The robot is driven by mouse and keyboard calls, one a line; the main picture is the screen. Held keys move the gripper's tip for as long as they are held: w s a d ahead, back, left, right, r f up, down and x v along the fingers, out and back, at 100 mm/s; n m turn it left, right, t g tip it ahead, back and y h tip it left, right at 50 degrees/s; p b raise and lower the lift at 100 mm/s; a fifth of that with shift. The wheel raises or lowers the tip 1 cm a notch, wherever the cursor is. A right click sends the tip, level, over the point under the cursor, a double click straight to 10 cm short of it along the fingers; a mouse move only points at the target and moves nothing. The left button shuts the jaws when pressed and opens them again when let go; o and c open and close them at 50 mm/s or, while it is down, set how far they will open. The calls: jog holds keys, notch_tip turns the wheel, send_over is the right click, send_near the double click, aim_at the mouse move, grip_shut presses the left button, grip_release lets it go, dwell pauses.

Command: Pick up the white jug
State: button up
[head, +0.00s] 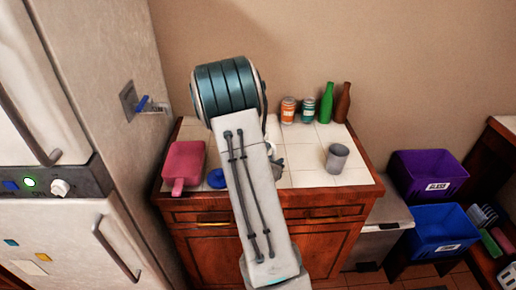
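I cannot clearly make out a white jug; my raised arm covers the middle of the tiled counter. A plain pale grey cup-like vessel (337,158) stands upright on the right part of the counter, with no handle or spout that I can make out. A small grey part, seemingly my gripper (278,164), peeks out to the right of my arm, over the counter and left of the grey vessel, apart from it. The rest is hidden behind my arm, so its fingers and anything between them do not show.
The white-tiled counter (310,178) holds a pink board (184,163), a blue round item (216,178), two cans (288,110), a green bottle (326,103) and a brown bottle (342,102). A fridge (95,90) stands left. Purple (428,172) and blue bins (443,228) are right.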

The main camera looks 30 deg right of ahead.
jog(key=shift+w+d+f, duration=0.2)
jog(key=shift+d, duration=0.25)
grip_shut()
jog(key=shift+r, duration=0.15)
